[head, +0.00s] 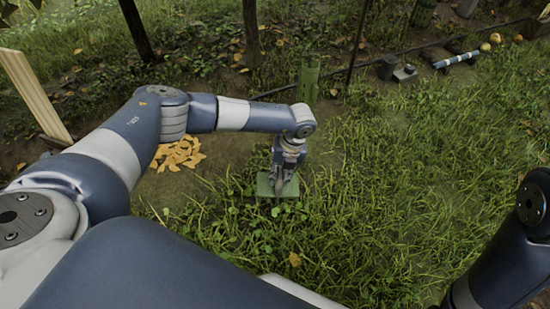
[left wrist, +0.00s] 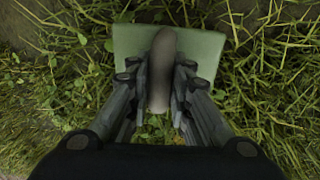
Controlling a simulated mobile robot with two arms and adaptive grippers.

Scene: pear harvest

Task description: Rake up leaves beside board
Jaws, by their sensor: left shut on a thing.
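A pile of orange-yellow leaves (head: 178,153) lies on bare soil left of centre in the head view, partly behind my left arm. A pale wooden board (head: 33,95) leans at the far left. My left gripper (head: 279,178) points down over the grass, to the right of the pile and apart from it. It is shut on the greyish rounded handle (left wrist: 162,58) of a tool with a flat pale green plate (head: 264,188). The plate also shows behind the fingers in the left wrist view (left wrist: 213,52). It is at or close above the grass; I cannot tell if it touches. My right gripper is out of view.
A green tube (head: 309,82) stands upright behind my left wrist, near thin trunks (head: 251,32). At the back right are a dark pot (head: 388,68), a white-and-blue rod (head: 456,60) and several round fruits (head: 495,38). Open grass fills the right side.

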